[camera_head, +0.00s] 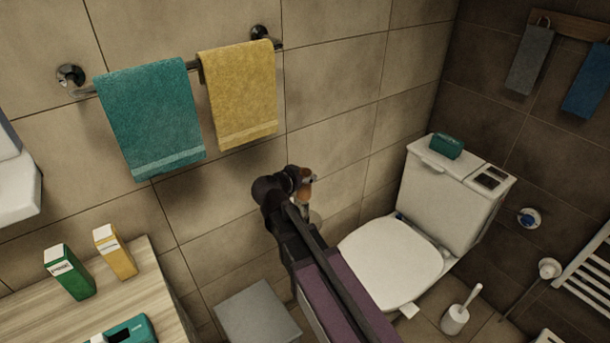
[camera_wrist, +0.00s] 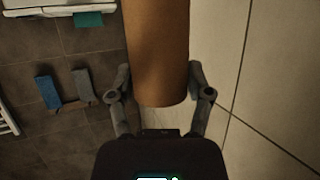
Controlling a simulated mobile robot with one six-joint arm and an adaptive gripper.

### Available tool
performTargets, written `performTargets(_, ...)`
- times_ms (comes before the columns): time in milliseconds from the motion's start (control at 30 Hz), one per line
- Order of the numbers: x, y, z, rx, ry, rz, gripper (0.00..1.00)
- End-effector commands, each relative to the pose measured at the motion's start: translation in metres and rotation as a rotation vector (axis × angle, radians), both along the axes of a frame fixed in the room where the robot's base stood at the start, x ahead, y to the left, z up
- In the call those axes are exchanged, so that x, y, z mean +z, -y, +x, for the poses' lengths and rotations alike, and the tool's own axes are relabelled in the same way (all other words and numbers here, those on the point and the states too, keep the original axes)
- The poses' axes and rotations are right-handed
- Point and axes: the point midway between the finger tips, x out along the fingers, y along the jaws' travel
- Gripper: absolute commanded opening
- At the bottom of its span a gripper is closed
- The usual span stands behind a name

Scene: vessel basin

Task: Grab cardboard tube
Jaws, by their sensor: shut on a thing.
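The cardboard tube (camera_wrist: 158,60) is a plain brown cylinder in the wrist view, reaching from the top edge down between the fingers. My gripper (camera_wrist: 159,80) is shut on it, with one dark finger on each side. In the head view the tube (camera_head: 304,191) shows only as a small brown piece at my gripper (camera_head: 300,178), held in the air in front of the tiled wall, left of the toilet. My arm hides part of what lies below it.
A white toilet (camera_head: 390,262) with a closed lid stands right of my arm. A green box (camera_head: 446,146) lies on its tank. A toilet brush (camera_head: 455,318) stands on the floor. Teal (camera_head: 150,115) and yellow (camera_head: 238,95) towels hang on the wall. A grey bin (camera_head: 257,313) stands below my arm.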

Motion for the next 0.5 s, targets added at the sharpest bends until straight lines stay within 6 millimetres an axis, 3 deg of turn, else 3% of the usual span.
performTargets(100,0.021,0.0,0.0,0.0,0.0,0.0,0.47)
performTargets(500,0.055,0.0,0.0,0.0,0.0,0.0,0.47)
